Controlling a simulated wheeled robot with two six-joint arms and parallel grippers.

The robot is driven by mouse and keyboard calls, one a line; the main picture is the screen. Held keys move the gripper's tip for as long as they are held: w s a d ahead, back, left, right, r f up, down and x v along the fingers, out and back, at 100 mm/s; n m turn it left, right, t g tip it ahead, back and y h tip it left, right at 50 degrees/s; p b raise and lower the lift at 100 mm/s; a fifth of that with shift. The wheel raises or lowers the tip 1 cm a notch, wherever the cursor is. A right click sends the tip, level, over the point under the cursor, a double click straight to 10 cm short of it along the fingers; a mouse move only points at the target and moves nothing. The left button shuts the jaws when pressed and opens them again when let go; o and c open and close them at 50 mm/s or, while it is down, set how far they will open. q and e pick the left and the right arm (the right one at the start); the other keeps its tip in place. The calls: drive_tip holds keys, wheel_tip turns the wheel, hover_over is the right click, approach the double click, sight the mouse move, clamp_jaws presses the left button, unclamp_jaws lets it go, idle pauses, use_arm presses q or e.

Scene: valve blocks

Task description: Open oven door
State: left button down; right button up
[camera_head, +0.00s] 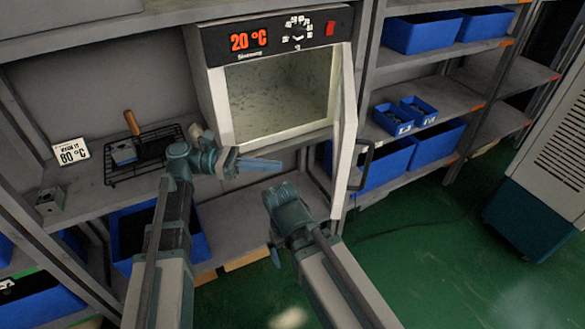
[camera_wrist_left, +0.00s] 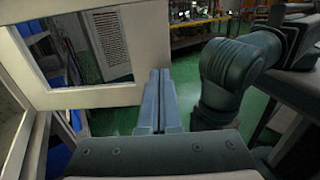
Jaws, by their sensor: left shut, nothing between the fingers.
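The oven (camera_head: 219,85) stands on the bench with its chamber exposed and its display reading 20 °C. Its white door (camera_head: 346,128) is swung wide open to the right and shows nearly edge-on, with a dark handle (camera_head: 364,165) on its outer side. In the left wrist view the door's frame and window (camera_wrist_left: 95,97) fill the left side. My left gripper (camera_head: 270,165) is shut and empty, in front of the oven's lower edge, left of the door. Its closed fingers (camera_wrist_left: 158,85) show just right of the door frame in the wrist view.
A wire rack (camera_head: 150,165) with a metal block (camera_head: 123,152) stands left of the oven, near an 80 °C card (camera_head: 72,151). Blue bins (camera_head: 383,165) fill shelves on the right. A white cabinet (camera_head: 555,150) stands far right. Green floor (camera_head: 430,240) is open between.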

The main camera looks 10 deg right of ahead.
use_arm(q)
drive_tip(key=x, duration=1.2)
drive_tip(key=shift+d, duration=0.4)
drive_tip(key=shift+s, duration=0.15)
